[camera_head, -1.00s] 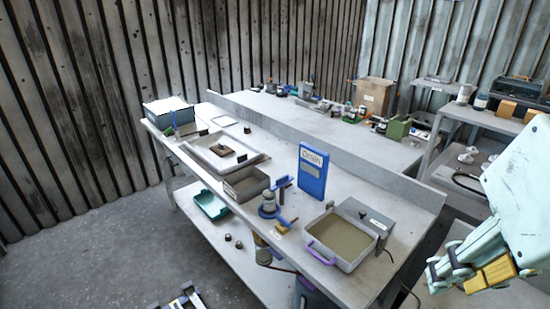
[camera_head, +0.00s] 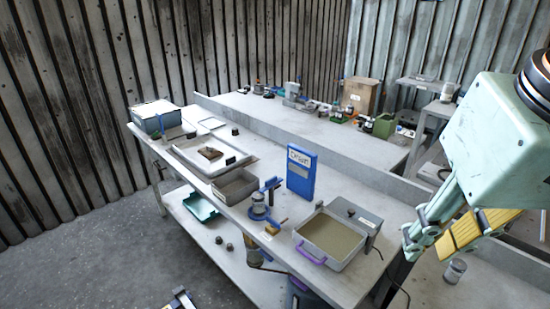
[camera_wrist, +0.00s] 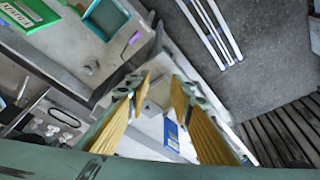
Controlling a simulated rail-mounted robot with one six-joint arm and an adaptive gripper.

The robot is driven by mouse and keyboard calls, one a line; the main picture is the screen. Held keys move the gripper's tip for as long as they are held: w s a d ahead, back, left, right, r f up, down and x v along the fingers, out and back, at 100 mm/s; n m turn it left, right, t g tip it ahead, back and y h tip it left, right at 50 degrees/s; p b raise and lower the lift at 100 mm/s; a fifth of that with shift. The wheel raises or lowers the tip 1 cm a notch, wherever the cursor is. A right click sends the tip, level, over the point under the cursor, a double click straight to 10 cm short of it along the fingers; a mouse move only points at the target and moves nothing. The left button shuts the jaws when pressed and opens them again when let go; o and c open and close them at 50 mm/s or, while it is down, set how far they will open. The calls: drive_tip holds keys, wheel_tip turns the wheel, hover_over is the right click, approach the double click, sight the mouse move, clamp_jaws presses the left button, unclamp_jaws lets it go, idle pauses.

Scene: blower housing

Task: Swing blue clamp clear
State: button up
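A blue clamp-like part (camera_head: 271,185) stands on the bench beside a small grey and blue round housing (camera_head: 259,207), near the bench's front edge in the head view. Its exact shape and whether it touches the housing are too small to tell. My gripper (camera_head: 440,235) is at the right of the head view, well apart from the clamp. In the wrist view my gripper (camera_wrist: 160,88) shows its two yellow-padded fingers spread, with nothing between them. I cannot make out the clamp in the wrist view.
A tan-filled tray (camera_head: 332,238) with a purple handle sits right of the housing. An upright blue board (camera_head: 302,172) stands behind. A grey open box (camera_head: 236,186) and a white tray (camera_head: 185,150) lie to the left. A teal bin (camera_head: 200,207) is on the lower shelf.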

drive_tip(key=w+a+r+m+g+p, duration=0.1)
drive_tip(key=w+a+r, duration=0.15)
drive_tip(key=w, duration=0.65)
drive_tip(key=w+a+r+m+p, duration=0.1)
drive_tip(key=w+r, duration=0.2)
drive_tip(key=w, duration=0.6)
drive_tip(key=m+g+p, duration=0.3)
drive_tip(key=m+p, duration=0.2)
drive_tip(key=m, duration=0.1)
hover_over(271, 179)
wheel_tip(271, 179, down, 21)
drive_tip(key=shift+w, duration=0.15)
drive_tip(key=shift+f, duration=0.2)
drive_tip(key=shift+f, duration=6.75)
